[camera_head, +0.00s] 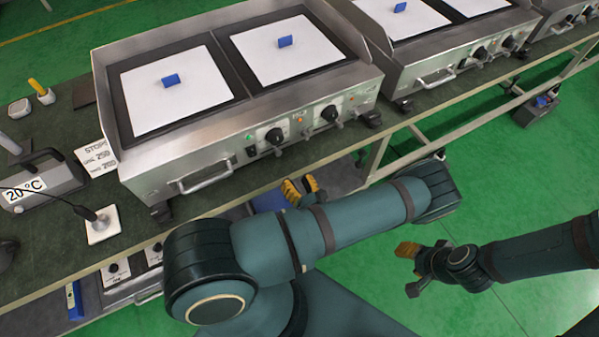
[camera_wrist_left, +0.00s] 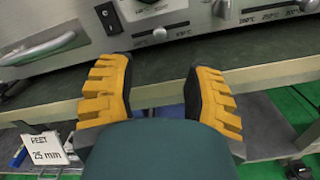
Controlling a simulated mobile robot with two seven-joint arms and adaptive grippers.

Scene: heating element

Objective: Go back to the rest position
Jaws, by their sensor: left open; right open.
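My left gripper (camera_head: 301,187) shows in the head view just below the front edge of the bench, partly hidden behind my arm. In the left wrist view the left gripper (camera_wrist_left: 158,92) has its two yellow fingers spread apart with nothing between them. It faces the bench edge and the front panel of the nearer heating element. My right gripper (camera_head: 409,267) is open and empty over the green floor at the right, clear of the bench. The nearer steel heating element (camera_head: 160,47) carries two white sheets, each with a small blue block (camera_head: 170,80) on it.
A second heating element (camera_head: 435,45) stands to the right on the bench (camera_head: 135,245). A meter reading 20 °C (camera_head: 45,185) and a paper note (camera_head: 95,158) are at the left. A lower shelf holds items.

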